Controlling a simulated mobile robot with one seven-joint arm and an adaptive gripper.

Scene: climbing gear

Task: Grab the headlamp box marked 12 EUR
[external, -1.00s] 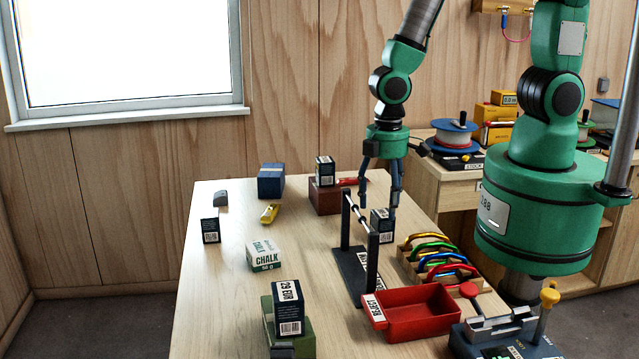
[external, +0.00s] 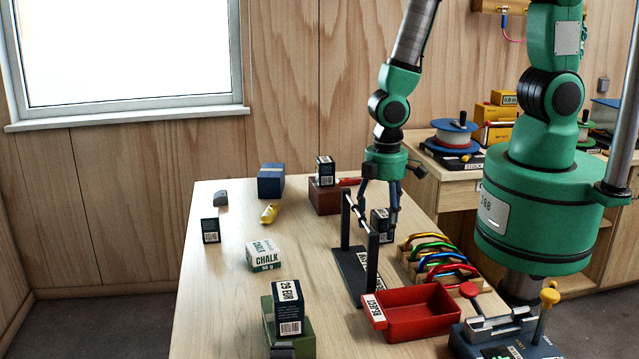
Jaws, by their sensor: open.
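Several dark headlamp boxes with white barcode labels stand on the table. One box (external: 382,226) is behind the black bar stand, directly at my gripper. My gripper (external: 379,211) is open, pointing down, with its fingers around or just in front of this box; I cannot tell which. Its price is not readable. Another box (external: 288,306) on a green block reads 29 EUR. A third box (external: 325,171) is on a brown block, and another (external: 210,230) stands at the left; their prices are not readable.
The black bar stand (external: 352,272) is close in front of my gripper. A red tray (external: 425,312) and a rack of coloured carabiners (external: 440,262) are to the right. A chalk box (external: 264,255), yellow item (external: 269,213) and blue box (external: 271,181) stand left.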

